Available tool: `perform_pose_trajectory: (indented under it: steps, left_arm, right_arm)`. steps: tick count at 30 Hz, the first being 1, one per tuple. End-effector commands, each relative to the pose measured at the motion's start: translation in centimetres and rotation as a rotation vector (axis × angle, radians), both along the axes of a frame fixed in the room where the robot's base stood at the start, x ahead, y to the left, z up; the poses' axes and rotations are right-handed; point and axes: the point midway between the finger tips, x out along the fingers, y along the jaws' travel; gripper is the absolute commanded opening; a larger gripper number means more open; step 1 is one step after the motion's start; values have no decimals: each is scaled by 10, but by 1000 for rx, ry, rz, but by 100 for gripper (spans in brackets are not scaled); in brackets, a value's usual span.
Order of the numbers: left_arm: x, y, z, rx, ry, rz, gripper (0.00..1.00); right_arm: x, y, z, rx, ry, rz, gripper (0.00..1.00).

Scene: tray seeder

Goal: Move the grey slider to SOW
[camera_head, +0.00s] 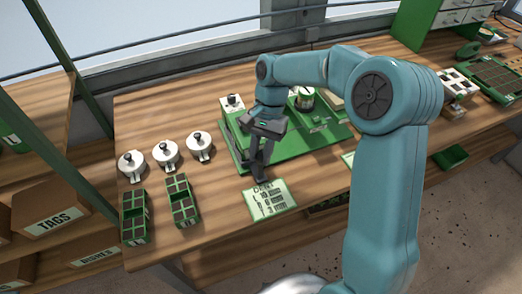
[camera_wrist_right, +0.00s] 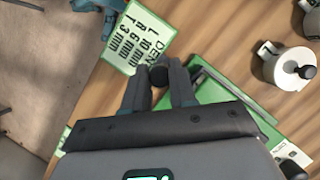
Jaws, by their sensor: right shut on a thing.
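The green seeder (camera_head: 325,138) stands on the wooden bench. My right gripper (camera_head: 260,177) reaches down at the seeder's front left edge, just behind a printed card (camera_head: 270,200). In the right wrist view, its two fingers (camera_wrist_right: 158,82) are closed on a dark round knob (camera_wrist_right: 158,75). The fingers and wrist hide most of what lies under the knob, so I cannot tell whether it belongs to the grey slider. No SOW mark is readable. My left gripper is not in the head view.
Three white lidded pots (camera_head: 166,153) and two green cell trays (camera_head: 133,215) stand left of the seeder. A white block with a black knob (camera_head: 232,103) is at its back left. More trays (camera_head: 490,80) lie at the far right.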

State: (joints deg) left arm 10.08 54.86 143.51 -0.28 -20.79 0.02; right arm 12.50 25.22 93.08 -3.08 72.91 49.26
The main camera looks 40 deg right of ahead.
Motion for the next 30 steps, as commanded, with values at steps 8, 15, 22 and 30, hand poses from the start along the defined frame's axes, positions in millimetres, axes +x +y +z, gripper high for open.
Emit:
perform_pose_trajectory:
  steps: [8,15,22,30]
  left_arm:
    - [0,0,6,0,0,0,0]
    - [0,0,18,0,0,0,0]
    - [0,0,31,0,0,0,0]
    - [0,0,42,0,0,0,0]
  right_arm:
    - [-5,-24,0,-5,-1,-4,0]
    - [-17,-77,1,-6,-2,-7,0]
    - [-30,-130,2,-5,-1,-6,0]
    - [-41,-175,1,-5,-3,-3,0]
